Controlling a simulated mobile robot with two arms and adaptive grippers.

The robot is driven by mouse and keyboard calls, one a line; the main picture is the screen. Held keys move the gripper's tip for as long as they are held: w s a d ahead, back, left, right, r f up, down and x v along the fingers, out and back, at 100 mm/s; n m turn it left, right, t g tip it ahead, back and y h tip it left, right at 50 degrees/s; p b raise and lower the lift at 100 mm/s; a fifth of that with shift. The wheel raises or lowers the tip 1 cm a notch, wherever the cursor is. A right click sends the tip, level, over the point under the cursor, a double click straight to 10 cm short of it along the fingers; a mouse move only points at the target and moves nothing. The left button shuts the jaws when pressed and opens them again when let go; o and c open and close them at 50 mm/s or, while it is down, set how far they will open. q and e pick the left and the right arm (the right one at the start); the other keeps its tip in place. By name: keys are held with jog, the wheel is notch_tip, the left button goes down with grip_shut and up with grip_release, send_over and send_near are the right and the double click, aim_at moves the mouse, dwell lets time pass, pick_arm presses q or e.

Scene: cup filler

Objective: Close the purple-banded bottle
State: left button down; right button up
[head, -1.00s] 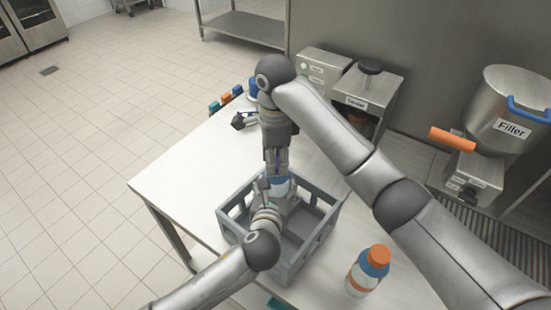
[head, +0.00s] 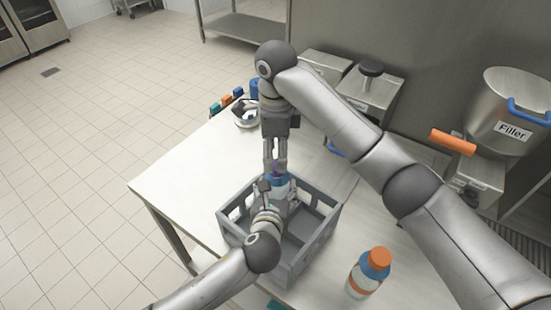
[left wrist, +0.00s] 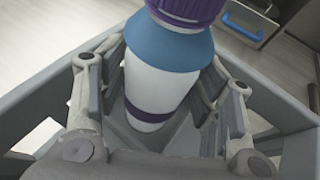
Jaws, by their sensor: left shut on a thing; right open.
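The purple-banded bottle (left wrist: 160,85) is white with a blue shoulder and stands in the grey crate (head: 318,240). A purple cap (left wrist: 188,10) sits on top of the blue shoulder; the view cuts off its upper part. My left gripper (head: 270,192) is shut around the bottle's body, with a finger on each side in the left wrist view (left wrist: 150,100). My right gripper (head: 275,168) points down, open, directly above the bottle's top. A little purple shows between its fingertips. The bottle is mostly hidden by the grippers in the head view.
An orange-capped bottle (head: 368,274) with an orange band stands on the table right of the crate. A white dish (head: 246,116) and several small coloured items (head: 227,101) are at the back edge. The filler (head: 505,110) and other machines stand at the right. The table's left part is clear.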

jog(key=shift+r, duration=0.8)
jog(key=shift+c, duration=0.2)
